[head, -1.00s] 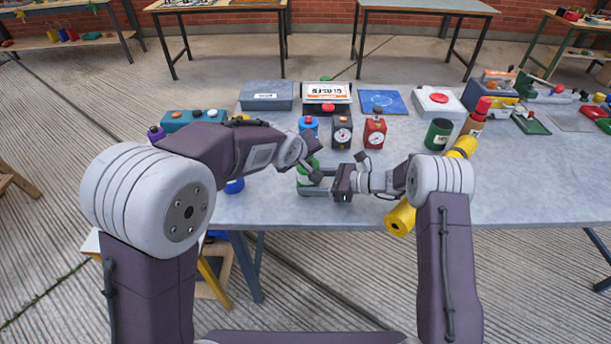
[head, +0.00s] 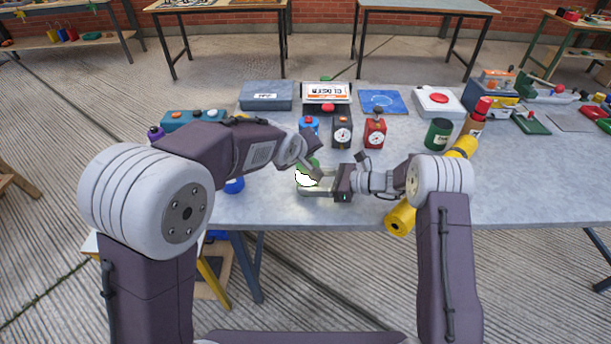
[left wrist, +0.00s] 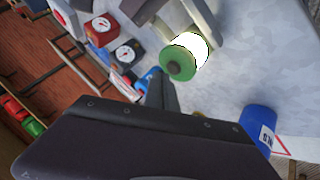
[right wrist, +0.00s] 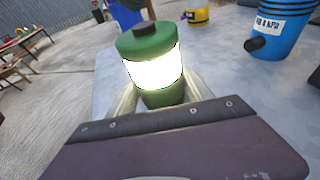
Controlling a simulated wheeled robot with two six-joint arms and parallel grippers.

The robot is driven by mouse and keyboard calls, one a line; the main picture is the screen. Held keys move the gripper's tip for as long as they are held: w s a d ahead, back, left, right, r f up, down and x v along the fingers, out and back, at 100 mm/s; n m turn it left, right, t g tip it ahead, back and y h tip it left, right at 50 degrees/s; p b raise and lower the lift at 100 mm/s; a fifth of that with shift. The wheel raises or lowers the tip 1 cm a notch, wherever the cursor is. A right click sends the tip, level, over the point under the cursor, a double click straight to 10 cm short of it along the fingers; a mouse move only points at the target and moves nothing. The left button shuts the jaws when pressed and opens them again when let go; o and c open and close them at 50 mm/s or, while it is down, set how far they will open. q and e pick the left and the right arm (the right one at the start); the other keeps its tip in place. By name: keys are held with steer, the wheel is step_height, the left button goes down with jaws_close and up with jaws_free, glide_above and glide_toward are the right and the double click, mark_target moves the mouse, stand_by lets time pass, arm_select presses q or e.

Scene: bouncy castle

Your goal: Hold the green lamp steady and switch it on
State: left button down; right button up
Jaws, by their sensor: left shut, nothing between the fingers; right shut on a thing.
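The green lamp (head: 307,176) stands upright on the grey table, and its middle band glows bright white. It also shows in the left wrist view (left wrist: 185,52), with its green cap and dark top button. In the right wrist view the lamp (right wrist: 152,62) stands between my right fingers, which are lit by its glow. My right gripper (head: 318,184) is shut on the lamp's lower body from the right. My left gripper (head: 318,173) is shut and empty, close beside the lamp's top in the head view. I cannot tell whether it touches the cap.
Behind the lamp stand a blue item (head: 309,124), a black dial timer (head: 342,131) and a red dial timer (head: 375,131). A dark green can (head: 438,134) is to the right. A yellow cylinder (head: 400,218) lies at the front edge. A blue container (head: 234,185) is left.

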arm_select(q)
step_height(320, 180, up, 6)
stand_by(0.5)
arm_select(e)
steer(key=o, duration=1.1)
steer(key=shift+c, duration=0.2)
